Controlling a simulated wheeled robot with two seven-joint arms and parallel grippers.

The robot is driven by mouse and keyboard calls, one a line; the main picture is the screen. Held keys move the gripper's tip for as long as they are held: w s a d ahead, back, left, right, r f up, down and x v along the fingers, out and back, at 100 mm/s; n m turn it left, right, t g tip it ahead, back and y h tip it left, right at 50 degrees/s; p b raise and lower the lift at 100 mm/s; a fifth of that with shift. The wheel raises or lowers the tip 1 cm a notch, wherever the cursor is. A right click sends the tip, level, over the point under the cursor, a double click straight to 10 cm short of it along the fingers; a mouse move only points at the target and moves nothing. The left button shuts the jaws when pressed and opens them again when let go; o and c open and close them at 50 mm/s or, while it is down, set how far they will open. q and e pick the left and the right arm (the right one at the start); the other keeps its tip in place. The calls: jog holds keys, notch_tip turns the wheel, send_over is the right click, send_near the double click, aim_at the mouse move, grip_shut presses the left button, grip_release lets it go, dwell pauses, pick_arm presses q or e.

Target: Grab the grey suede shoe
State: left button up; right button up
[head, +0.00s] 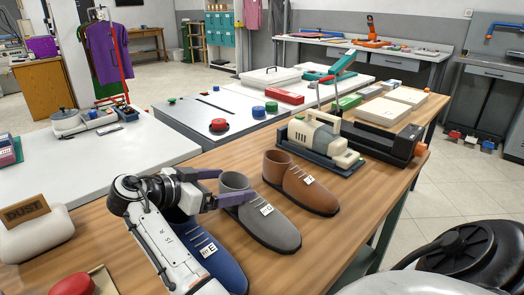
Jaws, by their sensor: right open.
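The grey suede shoe (278,232) stands on the wooden table between a blue shoe (222,262) and a brown shoe (310,190). Its toe points toward the lower right, and a white tag lies on its laces. My right gripper (233,185) is open at the ankle end of the grey shoe. One purple finger reaches toward the far side of the collar, and the other overlaps the near side. I cannot tell whether they touch it. The gripper and arm hide part of the blue shoe. My left gripper is not in view.
A beige and grey machine (318,138) stands behind the brown shoe. A block marked DUST (28,212) rests on a pale rounded object at the left. A red round object (72,284) is at the lower left. The wooden table (345,222) is bare right of the shoes.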

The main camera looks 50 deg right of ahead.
jog(key=c, duration=1.5)
jog(key=shift+r, duration=0.2)
